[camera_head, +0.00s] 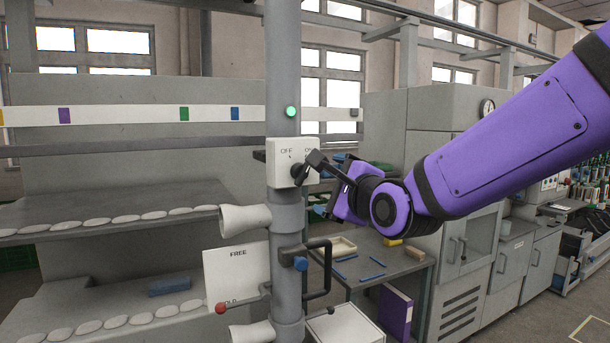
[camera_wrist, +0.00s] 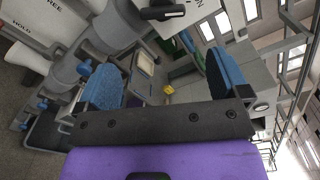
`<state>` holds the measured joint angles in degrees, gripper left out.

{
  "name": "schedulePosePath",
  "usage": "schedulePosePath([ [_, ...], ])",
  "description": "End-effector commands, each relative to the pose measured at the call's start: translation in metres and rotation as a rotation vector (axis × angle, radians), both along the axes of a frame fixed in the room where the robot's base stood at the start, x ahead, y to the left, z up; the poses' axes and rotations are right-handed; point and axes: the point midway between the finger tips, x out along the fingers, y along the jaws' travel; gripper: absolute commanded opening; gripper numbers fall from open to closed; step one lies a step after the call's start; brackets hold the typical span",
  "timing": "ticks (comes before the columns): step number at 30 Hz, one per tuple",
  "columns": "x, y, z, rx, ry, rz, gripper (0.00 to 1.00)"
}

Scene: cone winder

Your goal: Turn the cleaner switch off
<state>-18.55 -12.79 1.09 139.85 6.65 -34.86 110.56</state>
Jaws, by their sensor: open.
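The cleaner switch is a pale box (camera_head: 281,174) on the grey upright post, marked OFF at left and ON at right. Its dark lever (camera_head: 299,172) leans up and right, toward the ON side; a dark arm part overlaps this area. In the wrist view, a black lever bar (camera_wrist: 163,12) shows at the top edge beside the pale plate. My gripper (camera_wrist: 165,64) is open, with its two blue-padded fingers wide apart and nothing between them. The lever lies beyond the fingers, toward the top of that view. I cannot tell whether anything touches it.
A green lamp (camera_head: 291,111) sits above the switch on the post (camera_head: 284,60). Below are a FREE/HOLD plate (camera_head: 235,275), a red-knobbed lever (camera_head: 222,307) and pale horn-shaped fittings (camera_head: 245,217). A bench (camera_head: 385,266) with a tray and blue rods stands behind at right.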

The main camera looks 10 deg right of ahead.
Motion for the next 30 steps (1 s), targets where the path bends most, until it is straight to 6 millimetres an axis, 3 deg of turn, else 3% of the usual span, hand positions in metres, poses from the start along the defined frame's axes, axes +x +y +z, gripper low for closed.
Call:
schedulePosePath([
  [8, 0.013, 0.009, 0.003, 0.089, -0.019, 0.003, 0.94],
  [21, 0.078, 0.027, 0.002, 0.085, -0.018, 0.003, 0.94],
  [30, 0.105, 0.035, 0.003, 0.085, -0.019, 0.002, 0.94],
])
